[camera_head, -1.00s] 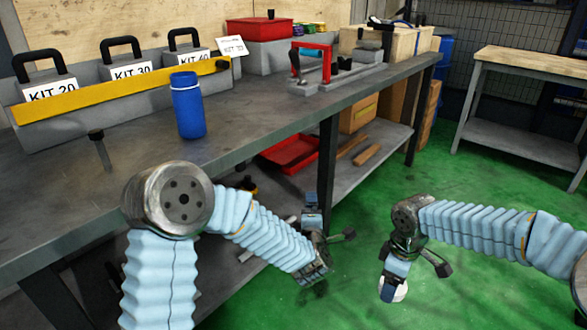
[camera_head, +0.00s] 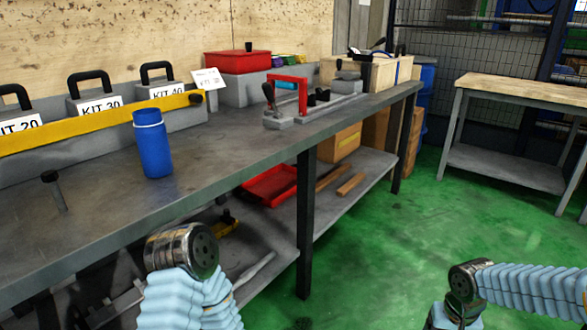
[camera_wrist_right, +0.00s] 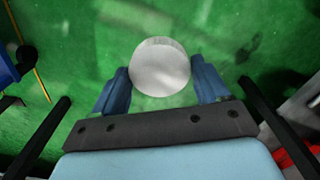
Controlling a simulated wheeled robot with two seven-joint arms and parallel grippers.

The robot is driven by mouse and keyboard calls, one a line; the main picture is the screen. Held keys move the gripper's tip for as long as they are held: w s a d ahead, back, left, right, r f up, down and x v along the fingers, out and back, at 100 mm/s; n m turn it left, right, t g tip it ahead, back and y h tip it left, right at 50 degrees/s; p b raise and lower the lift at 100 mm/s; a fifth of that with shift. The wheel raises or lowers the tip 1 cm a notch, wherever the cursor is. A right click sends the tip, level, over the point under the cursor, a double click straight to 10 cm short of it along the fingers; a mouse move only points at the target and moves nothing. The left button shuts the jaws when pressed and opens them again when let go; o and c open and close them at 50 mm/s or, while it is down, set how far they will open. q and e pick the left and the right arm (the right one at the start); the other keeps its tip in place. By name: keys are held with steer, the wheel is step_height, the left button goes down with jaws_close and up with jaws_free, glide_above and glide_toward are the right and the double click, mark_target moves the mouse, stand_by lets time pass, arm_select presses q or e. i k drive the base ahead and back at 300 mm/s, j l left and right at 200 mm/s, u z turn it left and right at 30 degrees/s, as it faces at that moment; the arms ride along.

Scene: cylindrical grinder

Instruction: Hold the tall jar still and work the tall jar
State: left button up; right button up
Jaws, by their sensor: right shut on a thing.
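The tall jar (camera_head: 154,150) is a blue cylinder with a pale rim. It stands upright on the grey workbench (camera_head: 235,145), with no gripper near it. My right gripper (camera_wrist_right: 160,78) shows in the right wrist view, shut on a white round piece (camera_wrist_right: 160,68) that looks like a lid, held above the green floor. In the head view my right arm is at the lower right and its gripper is below the frame. My left arm is at the bottom, in front of the bench, and its gripper is out of view.
Kit boxes behind a yellow bar (camera_head: 90,126) line the bench's back left. A dark-headed post (camera_head: 52,188) stands left of the jar. A red-framed fixture (camera_head: 290,95) and a red box (camera_head: 237,61) are farther back. Green floor is clear between the benches.

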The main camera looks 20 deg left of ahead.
mark_target(149, 131)
steer(key=i+l+u, duration=0.2)
steer(key=i+l, duration=0.15)
steer(key=i+l+u, duration=0.15)
steer(key=i+l, duration=0.15)
steer(key=l, duration=0.15)
steer(key=i+l+u, duration=0.2)
steer(key=l, duration=0.3)
steer(key=u, duration=2.4)
steer(key=i+l, duration=0.05)
steer(key=l, duration=0.05)
